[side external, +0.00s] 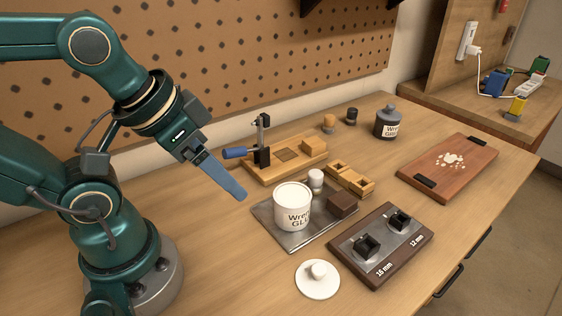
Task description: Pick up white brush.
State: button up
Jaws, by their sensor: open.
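I cannot make out a white brush in the side external view. The white things are a jar (293,207) with dark lettering, a small white cylinder (316,180) behind it, and a round white lid (318,279) with a knob, lying on the bench in front. My gripper (240,194) is open and empty, above the bench to the left of the white jar. Its long blue fingers point down and right, and they overlap in this view, so the gap between them is hidden.
The jar and a brown block (342,205) stand on a metal tray (273,233). A wooden clamp fixture (262,174) is behind; a board with two dark sockets (395,266) is in front. A reddish board (465,173) lies right. The bench's front left is clear.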

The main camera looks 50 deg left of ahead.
jog(key=w+a+r+n+t, duration=0.15)
jog(key=w+r, duration=0.25)
jog(key=w, duration=0.4)
jog(key=n+g+y, duration=0.1)
jog(key=n, duration=0.1)
send_over(316, 173)
jog(key=s, duration=0.2)
notch_tip(316, 173, down, 7)
jog(key=shift+g, duration=0.85)
jog(key=f, duration=0.6)
jog(key=shift+w+d, duration=0.15)
jog(key=shift+d, duration=0.1)
jog(key=shift+x, duration=2.6)
grip_shut()
